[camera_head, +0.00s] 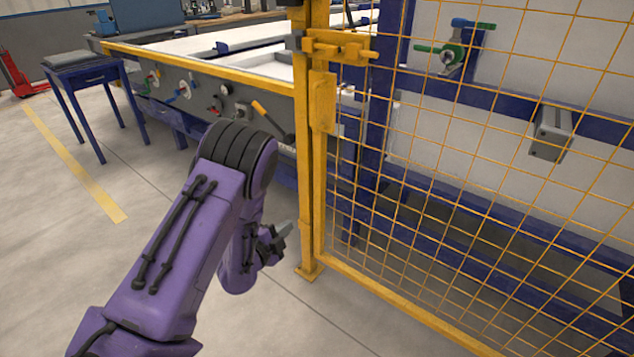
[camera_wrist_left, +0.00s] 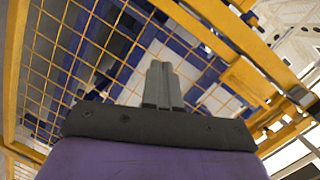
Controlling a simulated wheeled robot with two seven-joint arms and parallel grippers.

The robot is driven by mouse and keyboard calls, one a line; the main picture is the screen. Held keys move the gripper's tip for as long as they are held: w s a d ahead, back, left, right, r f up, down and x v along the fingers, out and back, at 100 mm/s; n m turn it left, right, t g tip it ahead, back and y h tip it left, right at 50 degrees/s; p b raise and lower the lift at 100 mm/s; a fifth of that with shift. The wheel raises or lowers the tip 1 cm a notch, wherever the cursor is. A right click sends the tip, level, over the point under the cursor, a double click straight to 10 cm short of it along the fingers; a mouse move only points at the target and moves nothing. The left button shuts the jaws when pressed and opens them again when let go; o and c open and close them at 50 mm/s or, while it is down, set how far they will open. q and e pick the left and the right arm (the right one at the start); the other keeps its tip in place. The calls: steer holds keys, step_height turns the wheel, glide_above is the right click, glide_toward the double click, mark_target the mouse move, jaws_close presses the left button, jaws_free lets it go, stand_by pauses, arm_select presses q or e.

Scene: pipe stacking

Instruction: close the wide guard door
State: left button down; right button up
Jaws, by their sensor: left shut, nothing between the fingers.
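The guard door (camera_head: 322,200) is a yellow frame with wire mesh on the right of the head view. Its left edge stands right beside a yellow post (camera_head: 303,150), with a yellow latch bar (camera_head: 340,48) across the top of that edge. The door mesh also fills the left of the left wrist view (camera_wrist_left: 50,70). My left gripper (camera_head: 288,234) is just left of the post, low down, its fingers pointing toward it. In the left wrist view its fingers (camera_wrist_left: 162,85) are together and empty. I cannot tell if it touches the post. My right gripper is not in view.
Behind the post is a long blue machine table with a control panel (camera_head: 190,92). A small blue side table (camera_head: 85,80) stands at the far left. The floor (camera_head: 60,230) at left is open, with a yellow stripe (camera_head: 75,165).

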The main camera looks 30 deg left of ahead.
arm_select(q)
steer(key=w+a+r+m+t+h, duration=0.2)
steer(key=w+r+m, duration=0.2)
steer(key=r+m, duration=0.2)
steer(key=w, duration=1.3)
steer(key=shift+d, duration=0.15)
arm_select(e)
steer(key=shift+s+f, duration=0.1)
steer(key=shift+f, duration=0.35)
